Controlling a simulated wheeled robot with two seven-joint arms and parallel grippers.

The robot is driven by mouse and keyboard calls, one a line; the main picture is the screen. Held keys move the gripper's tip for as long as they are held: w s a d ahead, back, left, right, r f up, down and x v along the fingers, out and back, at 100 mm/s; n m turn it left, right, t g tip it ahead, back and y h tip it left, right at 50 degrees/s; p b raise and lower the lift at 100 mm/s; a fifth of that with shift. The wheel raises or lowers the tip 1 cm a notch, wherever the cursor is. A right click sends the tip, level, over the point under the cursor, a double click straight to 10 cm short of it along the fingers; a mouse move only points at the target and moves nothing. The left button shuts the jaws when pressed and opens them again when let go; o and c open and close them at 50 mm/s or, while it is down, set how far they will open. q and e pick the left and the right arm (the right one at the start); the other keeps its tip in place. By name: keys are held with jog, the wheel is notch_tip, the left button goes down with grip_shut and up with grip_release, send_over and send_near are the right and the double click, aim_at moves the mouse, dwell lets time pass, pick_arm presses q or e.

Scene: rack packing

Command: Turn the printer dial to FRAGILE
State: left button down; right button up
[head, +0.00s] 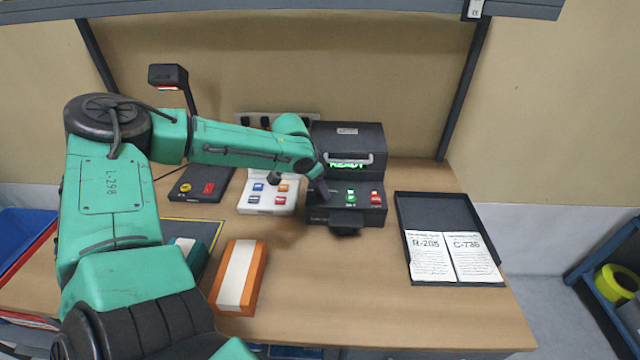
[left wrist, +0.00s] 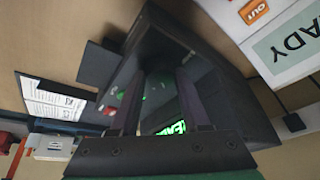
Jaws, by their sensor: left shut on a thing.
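The black label printer (head: 347,145) stands at the back of the table; it also shows in the left wrist view (left wrist: 225,85). My left gripper (head: 322,191) reaches down onto the left part of that panel, where the dial is. It is shut on the dial, which the fingers hide; its setting cannot be read. In the left wrist view the two dark fingers (left wrist: 158,88) point at the panel. My right gripper is not in view.
A white button box (head: 268,209) stands close left of the printer, and a dark button box (head: 200,184) further left. A black tray (head: 440,205) with two paper slips is at right. An orange-and-white box (head: 238,278) lies in front. The table's front middle is clear.

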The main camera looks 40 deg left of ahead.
pick_arm(q)
jog(key=shift+a+r+m+h, duration=0.1)
jog(key=shift+m+h, duration=0.2)
jog(key=shift+m, duration=0.5)
jog(key=shift+c, duration=1.9)
grip_release()
jog(key=v, duration=1.4)
jog(key=shift+r+p, duration=0.25)
jog(key=shift+p, duration=0.15)
